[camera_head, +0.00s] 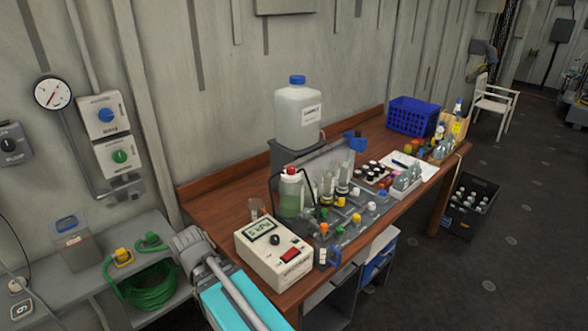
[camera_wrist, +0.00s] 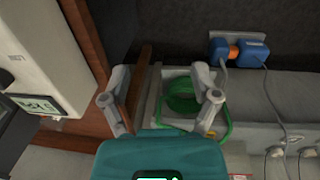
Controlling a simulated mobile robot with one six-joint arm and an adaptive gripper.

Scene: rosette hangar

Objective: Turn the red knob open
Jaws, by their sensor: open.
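I cannot make out a red knob for certain in either view. On the wall at the left of the head view are a box with a blue knob (camera_head: 106,115) and a box with a green knob (camera_head: 120,156). My gripper (camera_wrist: 160,86) is open and empty in the wrist view. Its fingers are spread over the wooden bench edge and a green coiled hose (camera_wrist: 182,97), touching nothing that I can see.
The wooden bench (camera_head: 210,205) is crowded with bottles and vials. A large white jug (camera_head: 298,118) stands at its back. A pressure gauge (camera_head: 52,93) hangs on the wall. A blue crate (camera_head: 412,118) stands farther along.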

